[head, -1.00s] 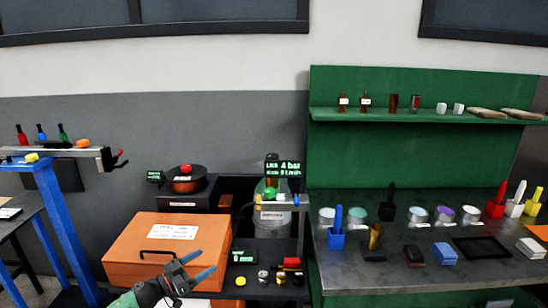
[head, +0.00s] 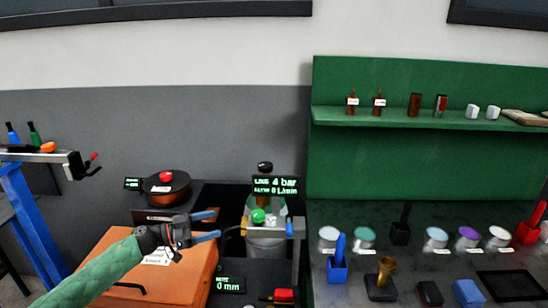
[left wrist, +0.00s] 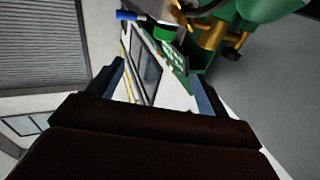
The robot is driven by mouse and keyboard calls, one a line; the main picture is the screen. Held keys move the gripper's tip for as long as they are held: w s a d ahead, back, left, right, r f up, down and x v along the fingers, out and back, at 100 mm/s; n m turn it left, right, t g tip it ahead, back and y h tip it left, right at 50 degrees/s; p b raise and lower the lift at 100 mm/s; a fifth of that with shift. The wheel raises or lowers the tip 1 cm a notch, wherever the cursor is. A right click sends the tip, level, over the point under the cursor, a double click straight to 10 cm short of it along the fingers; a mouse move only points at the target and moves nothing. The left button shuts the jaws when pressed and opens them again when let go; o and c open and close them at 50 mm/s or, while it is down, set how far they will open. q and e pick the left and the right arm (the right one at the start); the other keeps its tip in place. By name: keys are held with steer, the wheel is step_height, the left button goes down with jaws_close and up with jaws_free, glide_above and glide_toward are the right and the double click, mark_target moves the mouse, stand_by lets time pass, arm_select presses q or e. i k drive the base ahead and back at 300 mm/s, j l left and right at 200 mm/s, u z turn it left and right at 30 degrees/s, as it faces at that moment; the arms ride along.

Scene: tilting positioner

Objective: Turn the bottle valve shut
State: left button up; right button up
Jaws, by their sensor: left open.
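A grey-and-green gas bottle (head: 266,243) stands upright in a dark bay at the middle of the head view. It has brass fittings, a round green knob (head: 258,215), a small blue handle (head: 289,228) and a dark top (head: 265,166). My right gripper is not in view.
An orange case (head: 205,270) lies under my left arm. A pan (head: 167,187) with a red knob stands behind it. A green shelf unit (head: 420,160) and grey bench with cups and tools are at right. A blue stand (head: 35,220) is at far left.

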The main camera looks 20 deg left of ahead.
mark_target(265, 167)
steer(key=i, duration=1.05)
